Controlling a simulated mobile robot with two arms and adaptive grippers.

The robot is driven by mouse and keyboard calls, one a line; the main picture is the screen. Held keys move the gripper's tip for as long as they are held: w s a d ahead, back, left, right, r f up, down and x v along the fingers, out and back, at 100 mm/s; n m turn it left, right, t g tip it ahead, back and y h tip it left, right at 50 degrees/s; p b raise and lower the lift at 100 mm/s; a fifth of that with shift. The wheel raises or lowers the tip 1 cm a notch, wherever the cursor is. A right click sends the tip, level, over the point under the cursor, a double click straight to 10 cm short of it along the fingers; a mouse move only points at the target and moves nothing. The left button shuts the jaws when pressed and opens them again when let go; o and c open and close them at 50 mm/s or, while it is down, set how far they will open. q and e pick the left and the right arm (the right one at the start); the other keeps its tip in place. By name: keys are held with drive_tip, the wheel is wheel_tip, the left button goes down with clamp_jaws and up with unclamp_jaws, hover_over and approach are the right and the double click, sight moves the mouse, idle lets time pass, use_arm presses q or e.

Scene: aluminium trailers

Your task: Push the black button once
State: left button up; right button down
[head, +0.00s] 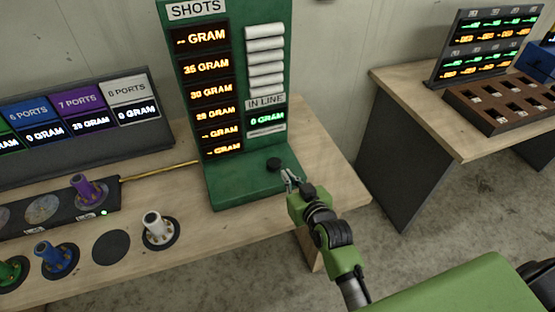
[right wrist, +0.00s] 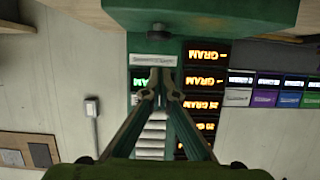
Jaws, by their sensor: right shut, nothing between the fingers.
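The black button (head: 273,164) is a small round knob on the green base of the SHOTS display stand (head: 245,187). In the right wrist view, which is upside down, the button (right wrist: 159,31) shows beyond the fingertips. My right gripper (head: 288,176) is shut and empty, just to the right of and nearer than the button. In the right wrist view its fingers (right wrist: 160,82) converge, and a gap appears between them and the button. I cannot tell how high the tips are. My left gripper is not in view.
The wooden table (head: 190,238) holds a ports display (head: 80,115), a black strip with a purple handle (head: 88,192), and blue, green and white handles on round pads. A second table (head: 405,85) with a brown tray (head: 510,103) stands right. A gap of floor separates them.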

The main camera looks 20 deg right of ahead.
drive_tip(key=shift+w+d+r+t, duration=0.1)
drive_tip(key=shift+w+r+t, duration=0.1)
drive_tip(key=shift+r, duration=0.35)
drive_tip(key=shift+w+d+r+t, duration=0.1)
drive_tip(key=shift+w+r+t, duration=0.1)
drive_tip(key=shift+r, duration=0.35)
drive_tip(key=shift+w+f, duration=0.1)
drive_tip(key=b, duration=0.8)
hover_over(277, 167)
wheel_tip(277, 167, down, 3)
drive_tip(key=shift+f, duration=0.1)
drive_tip(key=shift+w+f+b, duration=0.1)
drive_tip(key=shift+f+b, duration=0.85)
drive_tip(key=shift+b, duration=0.1)
drive_tip(key=shift+f+b, duration=0.85)
drive_tip(key=shift+b, duration=0.15)
